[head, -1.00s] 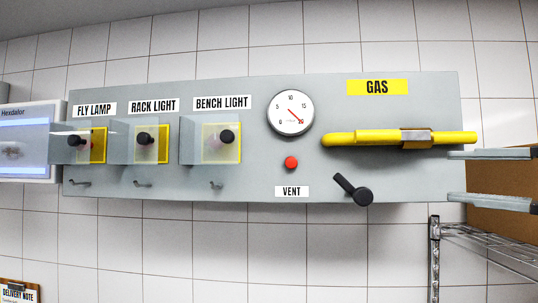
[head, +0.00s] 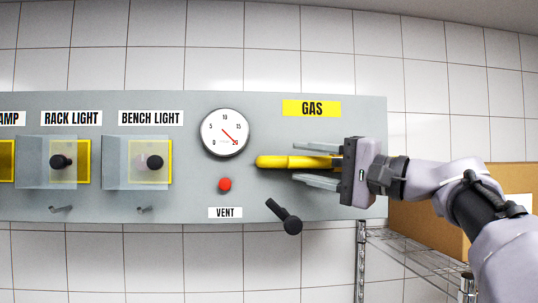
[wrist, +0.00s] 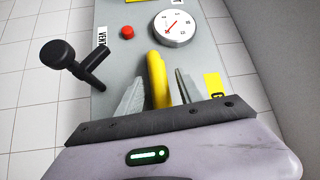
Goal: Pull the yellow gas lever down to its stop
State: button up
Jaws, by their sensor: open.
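The yellow gas lever (head: 290,161) lies horizontal on the grey panel under the yellow GAS label (head: 312,108). Its rounded end points left, and its right part is hidden behind my gripper. My gripper (head: 312,164) is at the lever from the right, one finger above it and one below. In the wrist view my gripper (wrist: 155,88) is open, with the yellow lever (wrist: 158,80) running between the two fingers. Gaps show beside the lever there, so the fingers do not look closed on it.
A black vent handle (head: 285,216) sticks out just below the lever. A round gauge (head: 225,132) and a red button (head: 225,184) are to the left. Clear covers (head: 118,160) jut out further left. A wire shelf (head: 415,250) with a cardboard box (head: 425,215) stands at right.

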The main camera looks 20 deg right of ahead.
jog(key=shift+w, duration=0.1)
grip_shut()
dwell(1.4)
